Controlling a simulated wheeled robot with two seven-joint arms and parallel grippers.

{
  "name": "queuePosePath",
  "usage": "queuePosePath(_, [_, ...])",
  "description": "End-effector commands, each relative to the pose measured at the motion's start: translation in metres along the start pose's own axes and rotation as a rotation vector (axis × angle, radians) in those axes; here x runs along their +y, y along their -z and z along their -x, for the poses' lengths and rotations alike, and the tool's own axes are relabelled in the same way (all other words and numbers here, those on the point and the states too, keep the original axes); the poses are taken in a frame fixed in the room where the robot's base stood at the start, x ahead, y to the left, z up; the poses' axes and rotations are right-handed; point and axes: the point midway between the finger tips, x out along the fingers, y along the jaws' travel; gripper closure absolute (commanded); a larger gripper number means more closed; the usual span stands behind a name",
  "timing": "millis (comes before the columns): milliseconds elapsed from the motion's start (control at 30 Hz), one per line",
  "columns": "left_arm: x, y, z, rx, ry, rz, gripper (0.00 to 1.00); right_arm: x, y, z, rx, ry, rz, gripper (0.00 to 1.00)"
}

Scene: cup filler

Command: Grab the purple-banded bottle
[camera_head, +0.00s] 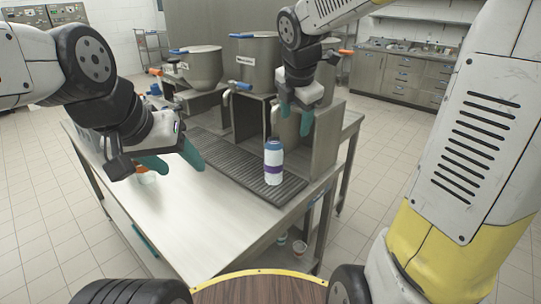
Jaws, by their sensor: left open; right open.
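The purple-banded bottle (273,163) stands upright near the right end of the dark ribbed drip tray. It is white with a blue top and a purple band around its lower part. My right gripper (296,115) has teal fingertips and points down, above and slightly right of the bottle; it is open and empty, apart from the bottle. My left gripper (176,160) is open and empty over the left part of the table, well left of the bottle.
The steel table (215,222) is bare in front. Behind the ribbed drip tray (222,150) stand two metal dispensers (255,62) (199,68) with taps. A metal side panel (326,138) rises right of the bottle. Small cups (299,248) sit on a lower shelf.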

Motion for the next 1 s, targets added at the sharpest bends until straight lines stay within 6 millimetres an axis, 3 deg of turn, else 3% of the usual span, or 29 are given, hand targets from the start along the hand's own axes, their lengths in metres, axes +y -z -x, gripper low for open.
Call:
queuePosePath(33, [0.000,0.000,0.000,0.000,0.000,0.000,0.42,0.015,-0.001,-0.014,0.010,0.007,0.152,0.42])
queuePosePath(200, [0.000,0.000,0.000,0.000,0.000,0.000,0.42,0.055,-0.004,-0.047,0.028,-0.003,0.626,0.42])
queuePosePath(400, [0.000,0.000,0.000,0.000,0.000,0.000,0.42,0.079,-0.004,-0.068,0.039,-0.022,0.925,0.42])
queuePosePath(767, [0.000,0.000,0.000,0.000,0.000,0.000,0.42,0.084,-0.003,-0.103,0.042,-0.026,0.978,0.42])
queuePosePath(1000, [0.000,0.000,0.000,0.000,0.000,0.000,0.42,0.090,-0.001,-0.138,0.042,-0.025,0.977,0.42])
